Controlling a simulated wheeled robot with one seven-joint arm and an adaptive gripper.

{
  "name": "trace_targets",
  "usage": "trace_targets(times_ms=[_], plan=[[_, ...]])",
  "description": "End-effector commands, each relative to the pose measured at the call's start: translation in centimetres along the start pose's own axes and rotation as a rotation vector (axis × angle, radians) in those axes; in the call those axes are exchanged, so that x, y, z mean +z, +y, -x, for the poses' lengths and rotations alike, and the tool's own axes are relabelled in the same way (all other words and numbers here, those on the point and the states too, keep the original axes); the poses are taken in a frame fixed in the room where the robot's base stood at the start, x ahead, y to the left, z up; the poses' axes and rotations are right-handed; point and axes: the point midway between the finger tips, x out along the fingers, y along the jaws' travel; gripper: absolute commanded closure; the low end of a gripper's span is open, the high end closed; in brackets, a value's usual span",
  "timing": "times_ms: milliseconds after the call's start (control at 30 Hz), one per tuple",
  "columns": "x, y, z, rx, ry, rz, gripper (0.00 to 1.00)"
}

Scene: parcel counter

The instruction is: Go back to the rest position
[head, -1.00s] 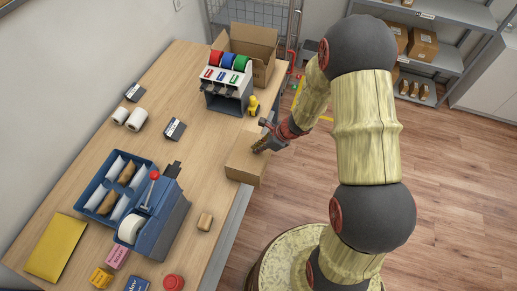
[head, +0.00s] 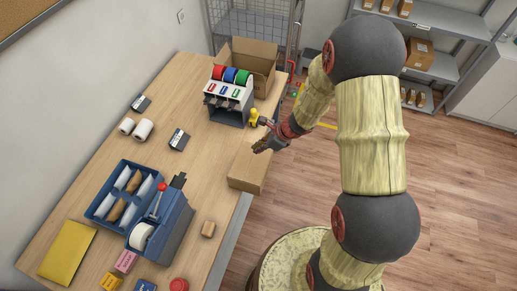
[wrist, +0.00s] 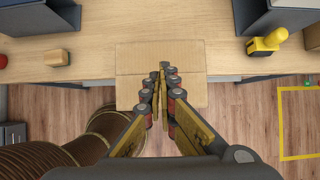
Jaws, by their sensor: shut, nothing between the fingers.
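My gripper (head: 258,147) is at the end of my arm, just above a closed cardboard box (head: 247,172) at the counter's front edge. In the wrist view my gripper (wrist: 161,72) has its fingers together with nothing between them. The same box (wrist: 135,57) shows beneath and beyond the fingers there, its top flat and taped. Whether the fingertips touch the box is hard to tell, but they appear apart from it.
A tape dispenser (head: 163,222), a blue tray (head: 103,207) and a small brown block (head: 208,229) stand on the counter. A roll holder (head: 230,103), a yellow tool (head: 254,117) and an open box (head: 257,82) are farther back. Free floor (head: 450,200) lies right.

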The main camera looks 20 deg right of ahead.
Motion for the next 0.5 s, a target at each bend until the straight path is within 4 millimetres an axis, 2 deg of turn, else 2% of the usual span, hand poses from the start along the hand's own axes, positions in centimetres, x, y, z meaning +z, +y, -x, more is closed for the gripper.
trace_targets(times_ms=[367,467,500], plan=[[0.0,0.0,0.0,0.0,0.0,0.014,1.0],[0.2,0.5,0.0,0.017,-0.009,0.086,1.0],[0.1,1.4,-0.1,0.044,-0.011,0.153,1.0]])
